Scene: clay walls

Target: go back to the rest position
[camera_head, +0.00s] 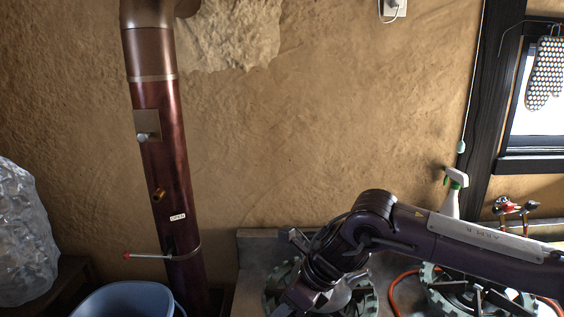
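My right arm reaches in from the right edge over the stove. Its wrist bends down and to the left, and the end with my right gripper (296,301) is low over the left burner, close to the bottom edge. The fingers are dark, partly cut off and hard to make out, so I cannot see whether they are open or shut, or whether they hold anything. My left gripper is not in view.
The stove has a left burner (369,299) and a right burner (433,277) with an orange hose. A spray bottle (450,197) stands behind my arm. A stovepipe (167,190), blue bucket (125,300) and clear plastic bag (22,235) are at left. An oven mitt (546,73) hangs by the window.

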